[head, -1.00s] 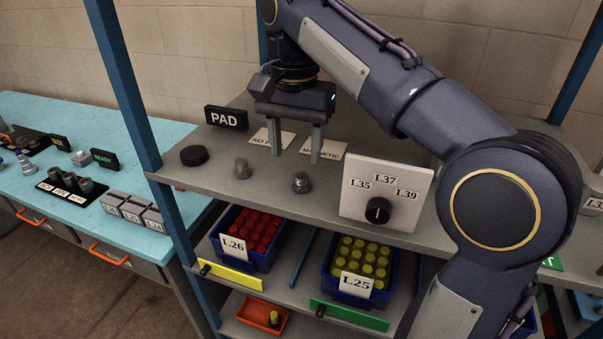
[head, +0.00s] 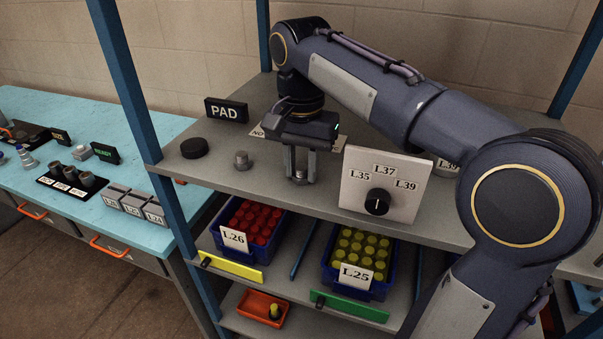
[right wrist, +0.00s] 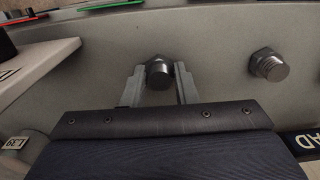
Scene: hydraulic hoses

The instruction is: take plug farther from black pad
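The black pad (head: 194,148) is a round disc on the grey shelf, below the PAD sign. The nearer grey metal plug (head: 241,160) stands just right of it; it also shows at right in the right wrist view (right wrist: 269,65). The farther plug (head: 300,177) stands on the shelf, partly hidden by my right gripper (head: 301,176). In the right wrist view, this plug (right wrist: 158,72) sits between the two fingertips of my right gripper (right wrist: 160,84), which look apart, with narrow gaps beside the plug. My left gripper is not in view.
A white dial panel (head: 385,185) labelled L35, L37, L39 stands close right of the gripper. The PAD sign (head: 227,110) is behind the pad. Blue bins of red (head: 240,251) and yellow (head: 350,280) pieces are on the shelf below.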

